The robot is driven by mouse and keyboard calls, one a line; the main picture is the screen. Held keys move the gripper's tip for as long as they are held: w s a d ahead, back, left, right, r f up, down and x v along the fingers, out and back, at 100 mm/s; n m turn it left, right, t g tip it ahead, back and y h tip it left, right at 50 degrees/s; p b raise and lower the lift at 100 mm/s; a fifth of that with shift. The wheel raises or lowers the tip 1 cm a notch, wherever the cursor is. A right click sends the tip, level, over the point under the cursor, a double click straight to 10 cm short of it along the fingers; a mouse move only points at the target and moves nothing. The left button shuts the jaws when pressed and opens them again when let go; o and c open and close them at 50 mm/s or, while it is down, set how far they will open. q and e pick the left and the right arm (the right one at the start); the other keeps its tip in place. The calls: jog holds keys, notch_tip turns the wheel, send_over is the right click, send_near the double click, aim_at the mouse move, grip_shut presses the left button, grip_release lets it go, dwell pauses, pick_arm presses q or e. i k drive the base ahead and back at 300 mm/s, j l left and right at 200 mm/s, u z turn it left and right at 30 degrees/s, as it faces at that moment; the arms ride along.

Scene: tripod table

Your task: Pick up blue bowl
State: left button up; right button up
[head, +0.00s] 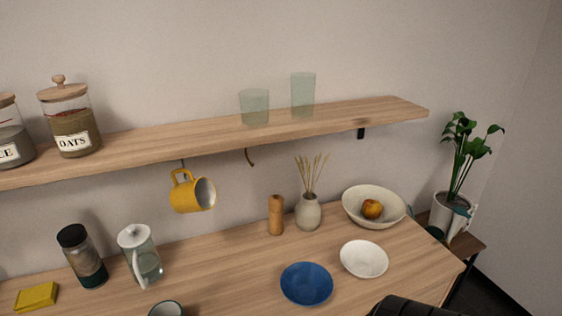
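The blue bowl (306,284) sits upright on the wooden table near its front, right of the picture's middle. It is shallow and looks empty. A small white bowl (364,259) stands just to its right and slightly behind. Neither gripper shows in the head view. A dark, rounded part at the bottom edge, right of the blue bowl, looks like part of my own arm; it does not cover the bowl.
On the wooden table (225,270) stand a glass pitcher (147,262), a dark-lidded jar (83,257), a wooden mill (276,216), a vase (308,213) and a large bowl with fruit (357,203). A yellow mug (187,196) hangs under the shelf (215,136).

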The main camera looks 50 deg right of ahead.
aim_at(304, 283)
jog(key=z, duration=1.85)
